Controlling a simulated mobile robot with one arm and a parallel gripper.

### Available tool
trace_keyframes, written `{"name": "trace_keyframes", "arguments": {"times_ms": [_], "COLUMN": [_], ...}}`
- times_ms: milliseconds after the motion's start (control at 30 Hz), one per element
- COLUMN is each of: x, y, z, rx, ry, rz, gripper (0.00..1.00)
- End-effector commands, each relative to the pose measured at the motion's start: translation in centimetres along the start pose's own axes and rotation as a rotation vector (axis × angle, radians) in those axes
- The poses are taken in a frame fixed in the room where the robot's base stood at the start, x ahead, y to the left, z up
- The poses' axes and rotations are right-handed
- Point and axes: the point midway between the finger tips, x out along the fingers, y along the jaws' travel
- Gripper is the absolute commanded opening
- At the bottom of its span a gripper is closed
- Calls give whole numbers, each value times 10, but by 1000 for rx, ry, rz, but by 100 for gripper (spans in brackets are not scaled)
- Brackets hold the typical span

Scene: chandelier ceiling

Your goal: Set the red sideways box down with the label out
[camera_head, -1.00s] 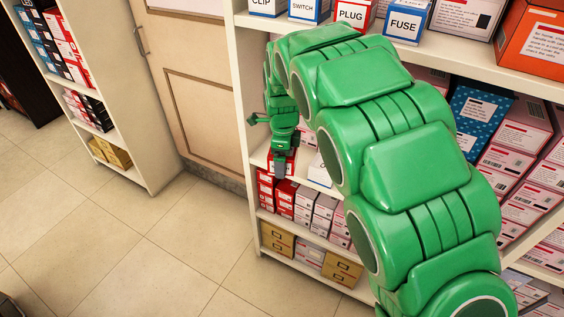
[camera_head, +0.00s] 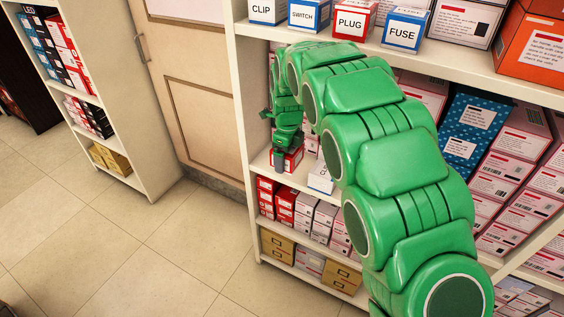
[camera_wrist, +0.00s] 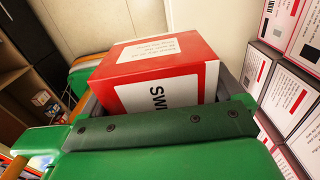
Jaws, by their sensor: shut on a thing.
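The red box (camera_head: 287,160) is at the left end of the middle shelf (camera_head: 262,163), in front of the shelf's left side. In the wrist view the red box (camera_wrist: 155,72) has a white label reading "SWI", partly cut off and turned sideways, plus a smaller text panel on another face. My gripper (camera_head: 284,150) is shut on it, with a dark finger on either side. In the wrist view my gripper (camera_wrist: 158,100) covers the box's lower part. I cannot tell whether the box touches the shelf.
A white box (camera_head: 320,178) stands just right on the same shelf. Boxes labelled CLIP, SWITCH, PLUG (camera_head: 350,22) and FUSE stand on the shelf above. Pink boxes (camera_head: 505,160) are stacked at the right. The floor at left is clear.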

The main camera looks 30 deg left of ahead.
Motion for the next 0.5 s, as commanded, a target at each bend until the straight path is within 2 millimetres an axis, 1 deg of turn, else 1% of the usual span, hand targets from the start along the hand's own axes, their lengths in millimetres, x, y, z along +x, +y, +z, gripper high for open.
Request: {"name": "trace_keyframes", "arguments": {"times_ms": [100,400,500], "x": [8,20,28], "y": [-8,-30,-36], "z": [8,25,30], "rx": [0,1,1], "ry": [1,1,0], "rz": [4,3,3], "gripper": [56,56,56]}}
